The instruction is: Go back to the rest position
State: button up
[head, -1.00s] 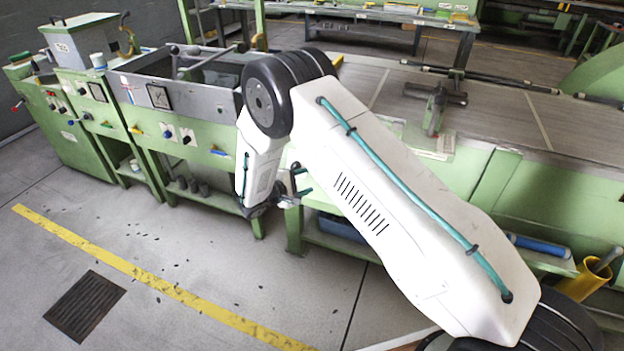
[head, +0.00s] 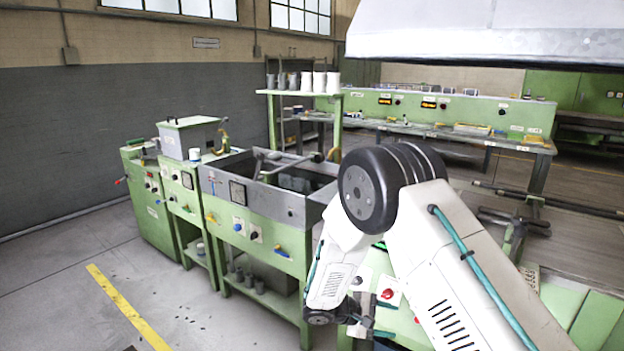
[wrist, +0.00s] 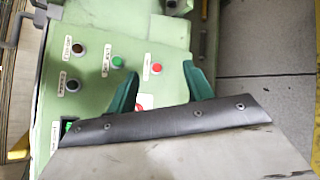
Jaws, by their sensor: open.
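My gripper (head: 368,326) hangs at the end of my white arm, low in the head view. My own arm and the bottom edge partly hide it. In the wrist view, its two teal fingers (wrist: 160,88) stand apart with nothing held between them. Behind the fingers is a green control panel (wrist: 98,100) with a red button (wrist: 156,68), a green button (wrist: 117,62) and dark knobs. I cannot tell how far the fingertips are from the panel.
A green machine with a grey trough (head: 228,172) stands left of my arm, with control cabinets (head: 148,196) farther left. A rack with several cups (head: 300,93) and a long bench (head: 440,128) are behind. A grey hood (head: 480,40) hangs upper right. Floor (head: 60,285) at lower left is clear.

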jog(key=s+d+r+m+y, duration=0.3)
jog(key=s+r+m+y, duration=0.2)
jog(key=s+r, duration=1.1)
jog(key=s+d+r+m+y, duration=0.3)
jog(key=s+r+m+y, duration=0.2)
jog(key=s+r, duration=1.1)
jog(key=s+y, duration=0.2)
jog(key=s, duration=0.1)
jog(key=shift+d+r+y, duration=0.15)
jog(key=shift+y, duration=0.25)
jog(key=shift+c, duration=0.3)
